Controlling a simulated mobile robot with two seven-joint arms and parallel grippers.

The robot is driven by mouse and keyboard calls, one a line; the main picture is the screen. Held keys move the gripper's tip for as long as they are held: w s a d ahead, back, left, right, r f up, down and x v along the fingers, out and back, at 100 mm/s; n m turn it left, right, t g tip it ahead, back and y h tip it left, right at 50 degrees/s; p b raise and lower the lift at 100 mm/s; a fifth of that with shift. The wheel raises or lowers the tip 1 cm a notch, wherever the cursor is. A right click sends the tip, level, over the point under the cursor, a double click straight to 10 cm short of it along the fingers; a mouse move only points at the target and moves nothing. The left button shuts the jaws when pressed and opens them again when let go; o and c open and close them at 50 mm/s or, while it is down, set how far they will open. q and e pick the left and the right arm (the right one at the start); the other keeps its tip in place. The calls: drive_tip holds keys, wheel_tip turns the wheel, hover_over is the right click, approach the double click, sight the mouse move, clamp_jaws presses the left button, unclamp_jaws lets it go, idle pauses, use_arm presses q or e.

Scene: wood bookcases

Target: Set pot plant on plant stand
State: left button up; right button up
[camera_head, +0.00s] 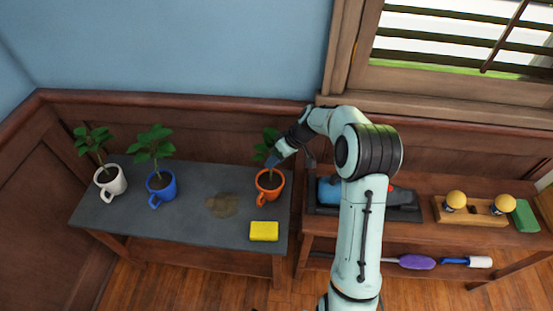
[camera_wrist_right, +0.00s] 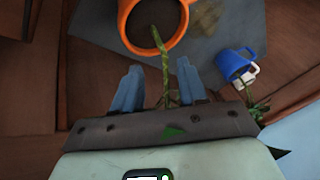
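An orange pot (camera_head: 268,193) with a leafy plant stands upright at the right end of the grey-topped stand (camera_head: 190,235). A blue pot (camera_head: 160,190) and a white pot (camera_head: 111,186), each with a plant, stand at its left end. My right gripper (camera_head: 272,162) is at the orange pot's plant, just above the rim. In the right wrist view my right gripper (camera_wrist_right: 157,70) has its two blue fingers apart, with the green stem (camera_wrist_right: 161,60) between them and the orange pot (camera_wrist_right: 126,32) just beyond. My left gripper is not in view.
A yellow sponge (camera_head: 264,231) and a brown dirt patch (camera_head: 222,205) are on the stand. A wooden bench (camera_head: 400,231) at right holds a dark tray, a wooden block with yellow knobs (camera_head: 471,209) and a green sponge (camera_head: 525,216). A wall and window stand behind.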

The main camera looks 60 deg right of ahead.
drive_tip(key=shift+r, duration=0.2)
drive_tip(key=p+v, duration=0.1)
drive_tip(key=v, duration=1)
drive_tip(key=shift+s+d+r, duration=0.2)
drive_tip(key=shift+r, duration=0.1)
drive_tip(key=shift+a, duration=0.1)
